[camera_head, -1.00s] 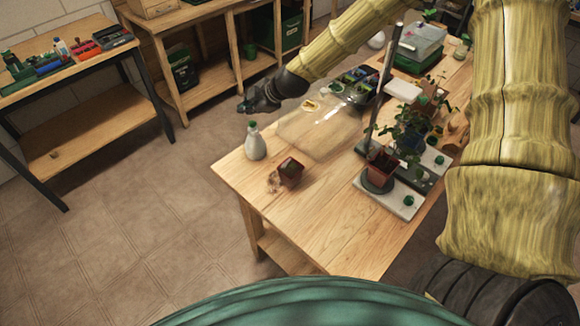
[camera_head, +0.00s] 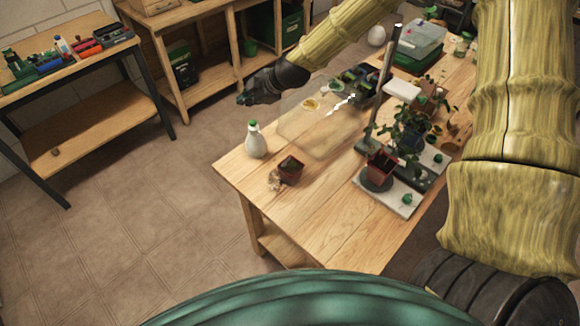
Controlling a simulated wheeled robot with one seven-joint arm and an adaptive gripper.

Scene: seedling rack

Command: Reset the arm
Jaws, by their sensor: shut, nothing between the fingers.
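My arm, with yellow-green links, reaches from the right side across the top of the head view. My gripper (camera_head: 246,99) is dark and small in the picture, at the upper middle. It is shut and empty, held in the air by the far left edge of the wooden table (camera_head: 320,230). In the picture it lies above the white bottle with a green cap (camera_head: 256,142), apart from it.
A tipped brown pot (camera_head: 290,169) with spilled soil lies near the table's left corner. A potted plant stands on a white-and-dark stand (camera_head: 404,200) with a post (camera_head: 385,85). A clear panel (camera_head: 305,122), a seedling tray and a lidded box (camera_head: 421,38) lie farther back. A tool bench (camera_head: 80,60) is at left.

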